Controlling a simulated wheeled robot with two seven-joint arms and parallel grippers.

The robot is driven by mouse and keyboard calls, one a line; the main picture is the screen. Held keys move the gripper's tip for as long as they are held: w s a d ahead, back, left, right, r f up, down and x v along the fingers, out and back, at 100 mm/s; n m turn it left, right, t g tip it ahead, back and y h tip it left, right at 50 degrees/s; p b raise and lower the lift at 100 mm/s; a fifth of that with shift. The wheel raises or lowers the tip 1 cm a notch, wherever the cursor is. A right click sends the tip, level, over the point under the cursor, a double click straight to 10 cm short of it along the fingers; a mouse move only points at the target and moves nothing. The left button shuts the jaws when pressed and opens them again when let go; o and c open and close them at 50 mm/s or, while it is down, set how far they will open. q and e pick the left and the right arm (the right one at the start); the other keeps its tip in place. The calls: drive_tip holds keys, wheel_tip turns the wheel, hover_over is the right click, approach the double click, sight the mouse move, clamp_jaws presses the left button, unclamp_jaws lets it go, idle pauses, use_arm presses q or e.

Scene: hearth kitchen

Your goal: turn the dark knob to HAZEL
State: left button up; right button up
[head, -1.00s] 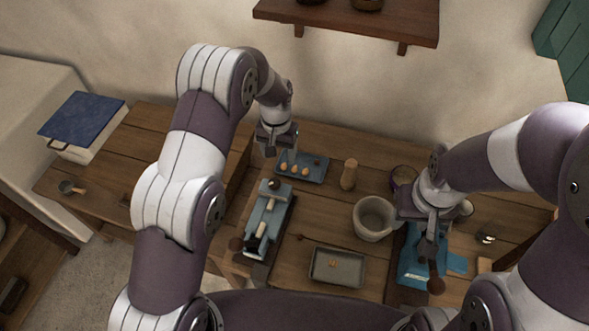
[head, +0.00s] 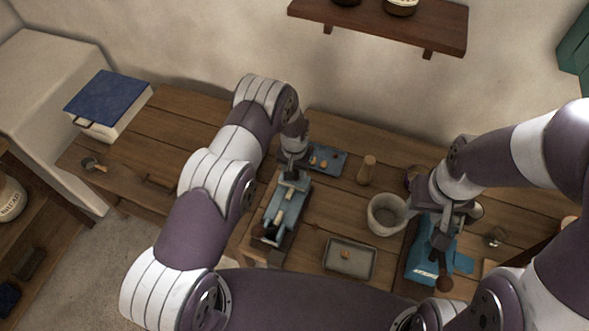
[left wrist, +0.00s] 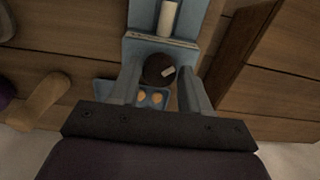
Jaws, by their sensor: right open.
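The dark knob (left wrist: 157,69) is round with a pale pointer mark, at the end of a blue-grey device (left wrist: 180,45) in the left wrist view. The pointer points right in that view. My left gripper (left wrist: 160,82) is open, with one finger on each side of the knob and gaps visible. In the head view my left gripper (head: 293,172) is over the far end of the device (head: 271,228) and hides the knob. No HAZEL lettering is legible. My right gripper (head: 441,236) is open above a blue object (head: 420,268) with a dark ball-ended lever (head: 444,284).
A blue tray (head: 337,158) with small round things lies behind the device. A wooden peg-like piece (head: 367,170), a pale pot (head: 386,214) and a grey tray (head: 349,258) stand to its right. A blue-lidded box (head: 108,100) sits at the far left. A shelf (head: 400,25) hangs above.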

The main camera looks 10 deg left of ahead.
use_arm(q)
drive_tip(key=c, duration=0.6)
